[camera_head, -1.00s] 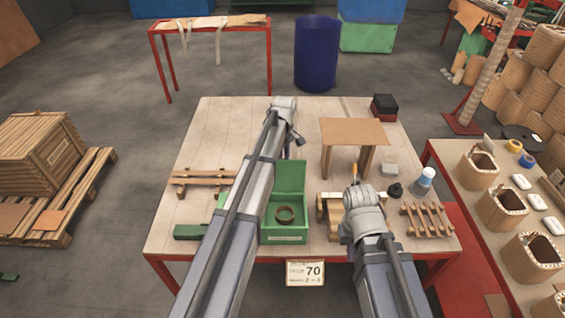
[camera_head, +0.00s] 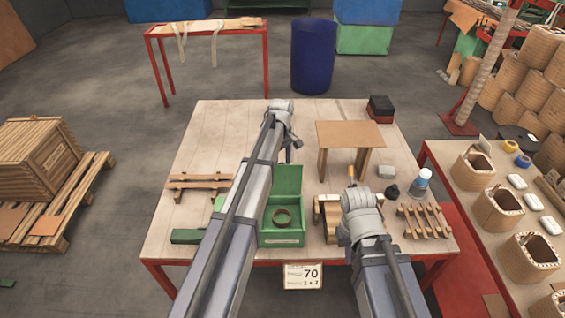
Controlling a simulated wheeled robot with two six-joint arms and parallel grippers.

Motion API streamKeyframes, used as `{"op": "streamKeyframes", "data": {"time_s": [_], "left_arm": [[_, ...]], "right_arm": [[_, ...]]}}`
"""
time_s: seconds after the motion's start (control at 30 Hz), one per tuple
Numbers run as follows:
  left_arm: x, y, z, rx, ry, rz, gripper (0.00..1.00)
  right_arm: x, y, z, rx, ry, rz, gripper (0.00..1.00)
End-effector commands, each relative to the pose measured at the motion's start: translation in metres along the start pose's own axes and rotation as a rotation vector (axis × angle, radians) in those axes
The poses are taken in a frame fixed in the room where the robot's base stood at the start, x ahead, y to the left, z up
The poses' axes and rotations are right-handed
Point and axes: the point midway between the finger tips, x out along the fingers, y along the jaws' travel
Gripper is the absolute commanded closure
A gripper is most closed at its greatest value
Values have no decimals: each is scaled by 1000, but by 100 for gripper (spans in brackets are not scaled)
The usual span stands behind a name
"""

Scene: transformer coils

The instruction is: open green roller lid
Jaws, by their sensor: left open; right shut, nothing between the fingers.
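My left arm passes over the left side of the box. My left gripper (camera_head: 291,153) hangs behind the lid, small and partly hidden; it is open, and I cannot tell whether it touches the lid. My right arm ends to the right of the box, and its gripper is hidden behind the arm.
A small brown stand (camera_head: 350,136) is behind the box to the right. A wooden rack (camera_head: 424,221), a blue-white bottle (camera_head: 422,183) and a black-red box (camera_head: 380,108) are on the table's right side. Wooden slats (camera_head: 199,182) lie at left. The table's back left is clear.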

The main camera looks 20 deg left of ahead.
Motion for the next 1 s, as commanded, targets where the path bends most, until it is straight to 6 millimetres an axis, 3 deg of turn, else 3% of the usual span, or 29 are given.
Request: {"op": "streamKeyframes", "data": {"time_s": [0.6,1.0], "left_arm": [[-70,2,2,2,0,1,36],[-76,2,2,3,-1,1,36]], "right_arm": [[-69,6,4,12,0,-2,100],[-76,7,4,16,0,-3,100]]}}
